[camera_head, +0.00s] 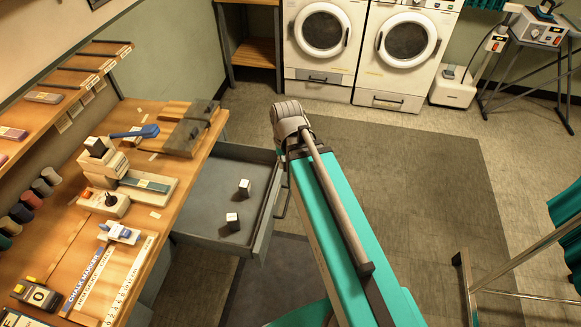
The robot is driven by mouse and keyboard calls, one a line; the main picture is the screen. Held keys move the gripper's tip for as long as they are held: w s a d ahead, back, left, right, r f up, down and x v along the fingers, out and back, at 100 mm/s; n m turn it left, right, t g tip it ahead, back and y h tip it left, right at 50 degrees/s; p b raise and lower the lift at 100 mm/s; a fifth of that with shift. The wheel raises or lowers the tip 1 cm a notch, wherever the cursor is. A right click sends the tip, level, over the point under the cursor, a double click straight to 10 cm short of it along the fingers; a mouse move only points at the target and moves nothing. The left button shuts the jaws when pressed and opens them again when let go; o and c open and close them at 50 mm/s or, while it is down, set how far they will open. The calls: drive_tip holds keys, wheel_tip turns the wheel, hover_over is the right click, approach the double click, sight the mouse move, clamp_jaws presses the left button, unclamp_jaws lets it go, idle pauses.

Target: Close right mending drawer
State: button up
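The drawer (209,247) is pulled well out from under the wooden workbench on the left. It is grey and shallow, and two small dark boxes with pale tops, a far one (244,187) and a near one (233,221), stand inside it. A thin bar, apparently its handle, shows in part at its front, beside my arm. My teal arm reaches up the middle of the picture, and its grey joint is just beyond the drawer's far front corner. My gripper does not show; whether it touches the drawer cannot be told.
The workbench (145,228) carries a sewing machine (128,176), a ruler, thread spools and small tools. Two white front-loading machines (322,40) stand at the back. A metal frame (505,290) stands at the lower right. The floor (430,180) between is clear.

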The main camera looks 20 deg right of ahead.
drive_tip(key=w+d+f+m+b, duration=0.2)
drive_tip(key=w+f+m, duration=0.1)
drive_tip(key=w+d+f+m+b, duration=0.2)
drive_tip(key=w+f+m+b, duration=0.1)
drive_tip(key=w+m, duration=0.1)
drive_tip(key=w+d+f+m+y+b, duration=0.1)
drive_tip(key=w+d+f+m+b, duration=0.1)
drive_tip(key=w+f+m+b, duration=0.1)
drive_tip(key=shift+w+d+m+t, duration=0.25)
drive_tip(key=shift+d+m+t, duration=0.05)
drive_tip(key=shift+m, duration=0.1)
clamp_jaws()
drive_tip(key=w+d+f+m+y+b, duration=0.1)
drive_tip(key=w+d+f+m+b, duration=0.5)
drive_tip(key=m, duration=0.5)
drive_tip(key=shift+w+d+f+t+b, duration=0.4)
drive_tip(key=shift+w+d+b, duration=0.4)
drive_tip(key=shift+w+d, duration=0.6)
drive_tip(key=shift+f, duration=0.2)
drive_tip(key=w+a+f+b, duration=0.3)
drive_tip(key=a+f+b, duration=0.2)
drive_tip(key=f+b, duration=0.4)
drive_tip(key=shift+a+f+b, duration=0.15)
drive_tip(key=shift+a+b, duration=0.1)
drive_tip(key=shift+b, duration=0.1)
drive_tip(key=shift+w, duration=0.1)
